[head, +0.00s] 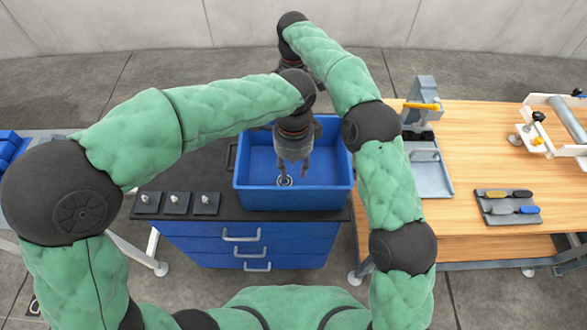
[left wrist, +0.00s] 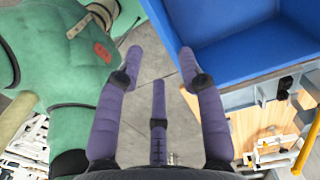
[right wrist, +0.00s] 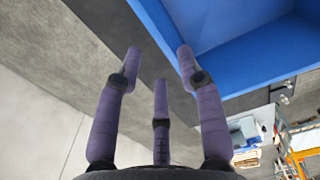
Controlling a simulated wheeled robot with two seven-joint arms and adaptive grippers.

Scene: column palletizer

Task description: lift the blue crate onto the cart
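The blue crate (head: 325,200) sits upright on the dark top of a blue drawer cabinet. Its visible inside looks mostly empty. My left gripper (head: 292,175) shows in front of the crate's inside in the head view. Its purple fingers (left wrist: 160,65) are spread and empty, with the crate (left wrist: 245,65) beside the right finger. My right arm reaches round to the far side. Its gripper is mostly hidden in the head view, but its fingers (right wrist: 158,65) are spread beside the crate wall (right wrist: 230,50). I cannot tell whether either gripper touches the crate.
The cabinet (head: 250,235) carries several dark plates (head: 175,203) left of the crate. A wooden bench (head: 470,150) stands right with a grey tray (head: 430,178) and tools (head: 508,205). Blue items (head: 10,148) show at the left edge, above a pale wheeled frame partly hidden by my arm.

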